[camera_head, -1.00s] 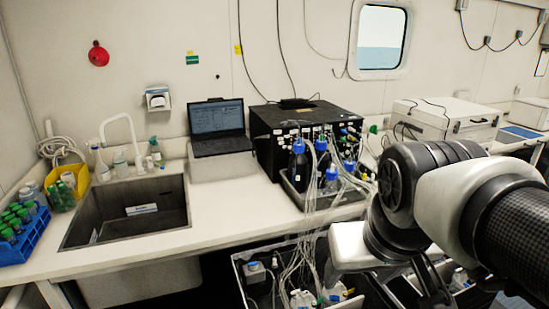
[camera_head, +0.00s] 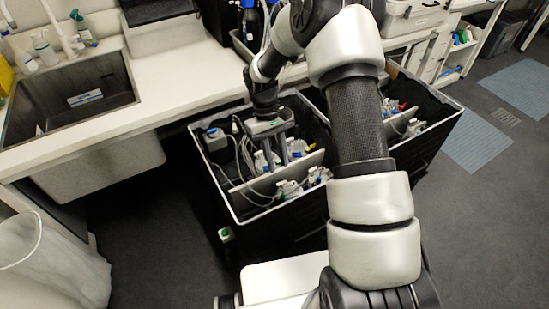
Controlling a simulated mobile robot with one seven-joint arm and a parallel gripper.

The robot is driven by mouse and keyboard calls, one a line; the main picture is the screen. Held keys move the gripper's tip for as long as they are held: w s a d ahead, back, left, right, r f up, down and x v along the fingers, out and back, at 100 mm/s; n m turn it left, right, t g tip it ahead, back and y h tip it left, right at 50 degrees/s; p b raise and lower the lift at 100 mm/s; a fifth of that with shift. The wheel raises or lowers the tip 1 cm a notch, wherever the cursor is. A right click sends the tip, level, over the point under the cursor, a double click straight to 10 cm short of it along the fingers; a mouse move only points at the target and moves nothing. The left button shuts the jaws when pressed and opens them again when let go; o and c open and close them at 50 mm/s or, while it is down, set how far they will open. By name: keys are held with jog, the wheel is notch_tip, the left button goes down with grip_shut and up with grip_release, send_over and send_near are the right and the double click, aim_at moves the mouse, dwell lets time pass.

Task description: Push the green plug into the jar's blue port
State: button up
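My gripper (camera_head: 276,152) reaches down into the black open box (camera_head: 285,213), with its two fingers apart over its left part. The fingertips are close to clear bottles and tubing, and I cannot tell whether they touch anything. A pale jar with a blue cap (camera_head: 214,138) stands in the box's back left corner, left of my gripper. More small bottles with blue tops (camera_head: 316,176) stand to the right and in front of it. I cannot tell which blue part is the port. A small white piece with a green centre (camera_head: 226,234) is on the box's front left outer wall; I cannot tell whether it is the plug.
A light divider (camera_head: 285,172) crosses the box, and clear tubes run through its left part. The white bench with a sink (camera_head: 65,95) lies behind and left. My arm covers the box's middle. Dark floor (camera_head: 165,240) is free left of the box.

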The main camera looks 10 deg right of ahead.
aim_at(282, 194)
jog(key=b+x, duration=0.2)
jog(key=x, duration=0.3)
jog(key=b+x, duration=0.3)
jog(key=x, duration=0.3)
jog(key=shift+w+a+f, duration=0.1)
jog(key=shift+a+f, duration=0.1)
jog(key=shift+f, duration=0.1)
jog(key=shift+s+d+f, duration=0.1)
jog(key=shift+s+f, duration=0.15)
jog(key=shift+f, duration=0.25)
jog(key=shift+b, duration=0.3)
grip_shut()
jog(key=shift+r, duration=0.25)
jog(key=shift+r+p, duration=0.65)
jog(key=shift+r, duration=0.25)
